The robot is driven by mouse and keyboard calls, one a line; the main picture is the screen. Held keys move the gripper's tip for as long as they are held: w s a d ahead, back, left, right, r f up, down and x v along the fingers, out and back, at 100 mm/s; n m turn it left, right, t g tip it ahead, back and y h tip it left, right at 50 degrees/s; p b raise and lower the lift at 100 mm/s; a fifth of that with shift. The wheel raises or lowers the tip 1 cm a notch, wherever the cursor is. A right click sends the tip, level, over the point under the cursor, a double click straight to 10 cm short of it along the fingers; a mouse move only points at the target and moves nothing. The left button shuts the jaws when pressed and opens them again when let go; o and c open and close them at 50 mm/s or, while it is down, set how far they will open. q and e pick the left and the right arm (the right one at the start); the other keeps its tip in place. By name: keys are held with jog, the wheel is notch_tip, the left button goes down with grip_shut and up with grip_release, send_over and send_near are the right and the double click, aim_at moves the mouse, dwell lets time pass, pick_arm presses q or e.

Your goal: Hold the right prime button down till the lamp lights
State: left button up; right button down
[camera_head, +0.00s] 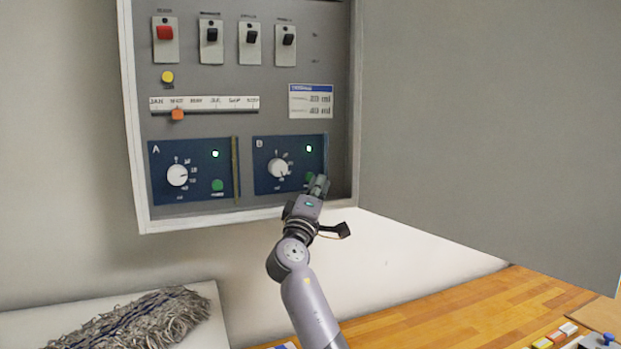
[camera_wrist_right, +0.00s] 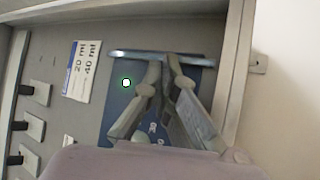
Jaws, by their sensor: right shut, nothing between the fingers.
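My left gripper is not in view.
Panel A (camera_head: 160,195) has its own lit lamp (camera_head: 215,154) and green button (camera_head: 217,185). Switches (camera_head: 212,35) and an orange slider (camera_head: 177,115) sit above. The open cabinet door (camera_head: 480,130) blocks the right side. A grey mop head (camera_head: 150,320) lies below left.

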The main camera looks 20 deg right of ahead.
jog(key=shift+s, duration=0.1)
jog(key=shift+s+a+p, duration=0.15)
jog(key=shift+s+p, duration=0.7)
jog(key=shift+s, duration=1.55)
